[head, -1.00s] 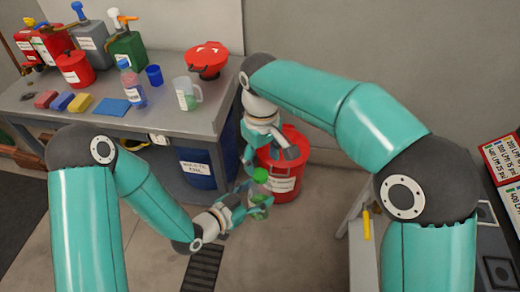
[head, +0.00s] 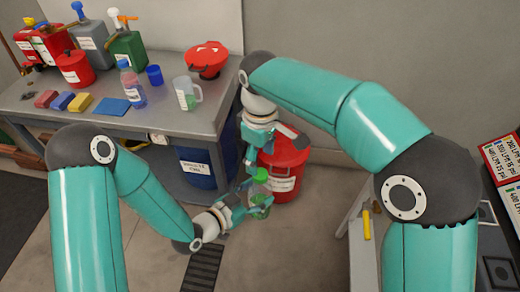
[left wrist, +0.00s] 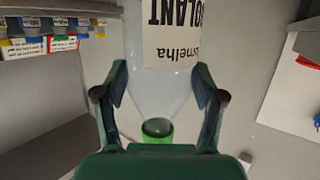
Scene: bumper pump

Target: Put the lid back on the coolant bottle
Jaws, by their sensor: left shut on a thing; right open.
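The clear coolant bottle (head: 260,201) is upright in my left gripper (head: 252,205), in front of the red bin. In the left wrist view its white label (left wrist: 172,40) appears upside down between the fingers. The green lid (head: 261,174) is at the top of the bottle. In the left wrist view, green (left wrist: 157,132) shows at the bottle's narrow end; I cannot tell whether the lid is fully seated. My right gripper (head: 250,165) is open, pointing down, just left of and above the lid. Its fingers are small and partly hard to make out.
The red bin (head: 287,165) stands close behind the grippers. Open floor lies below them.

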